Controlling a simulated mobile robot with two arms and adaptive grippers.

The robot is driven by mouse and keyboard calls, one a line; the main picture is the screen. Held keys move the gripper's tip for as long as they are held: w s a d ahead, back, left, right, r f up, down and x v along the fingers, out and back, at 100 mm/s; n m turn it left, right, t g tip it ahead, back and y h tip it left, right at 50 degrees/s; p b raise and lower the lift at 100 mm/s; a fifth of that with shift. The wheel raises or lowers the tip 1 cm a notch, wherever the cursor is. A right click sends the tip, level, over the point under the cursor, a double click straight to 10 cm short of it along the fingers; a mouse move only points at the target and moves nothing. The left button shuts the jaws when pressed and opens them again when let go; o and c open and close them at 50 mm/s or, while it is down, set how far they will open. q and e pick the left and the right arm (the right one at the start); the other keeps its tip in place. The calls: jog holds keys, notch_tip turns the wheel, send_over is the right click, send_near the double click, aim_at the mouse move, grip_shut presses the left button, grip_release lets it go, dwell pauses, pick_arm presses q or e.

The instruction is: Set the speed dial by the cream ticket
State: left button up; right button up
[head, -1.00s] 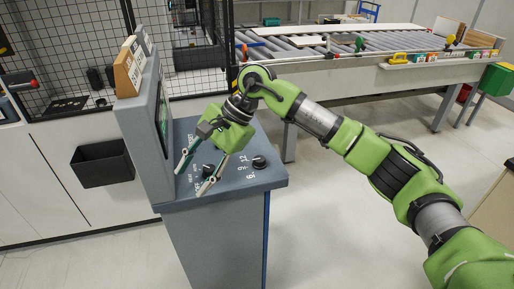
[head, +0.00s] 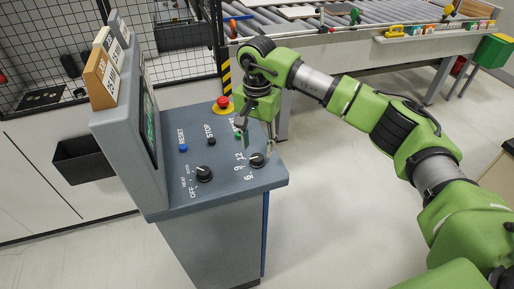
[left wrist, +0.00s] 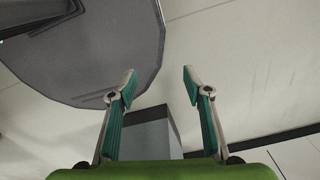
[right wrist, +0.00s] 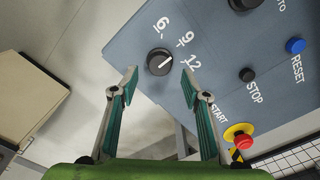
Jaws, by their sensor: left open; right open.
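The speed dial (head: 257,160) is a black knob at the console's front right corner, beside the printed numbers 6, 9 and 12. It also shows in the right wrist view (right wrist: 157,63), its white mark pointing toward the 9 and 12 side. My right gripper (head: 255,140) is open, pointing down just above the dial. In the right wrist view the dial lies between and just beyond the open fingertips (right wrist: 159,80). My left gripper (left wrist: 159,82) is open and empty.
The panel also has an OFF/HEAT/AUTO selector (head: 204,174), a blue RESET button (head: 183,148), a black STOP button (head: 210,141) and a red emergency stop (head: 223,102). The upright screen housing (head: 128,140) stands at its left. Open floor lies right of the console.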

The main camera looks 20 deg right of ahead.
aim_at(257, 157)
notch_tip(257, 157, down, 2)
jog(key=shift+f+p, duration=0.2)
jog(key=shift+p, duration=0.2)
jog(key=shift+s+f, duration=0.1)
jog(key=shift+f, duration=0.65)
jog(key=shift+c, duration=1.2)
jog(key=c, duration=0.9)
pick_arm(q)
jog(key=shift+w+d+r, duration=0.1)
jog(key=shift+w+r, duration=0.65)
jog(key=shift+w, duration=0.35)
jog(key=shift+f, duration=0.1)
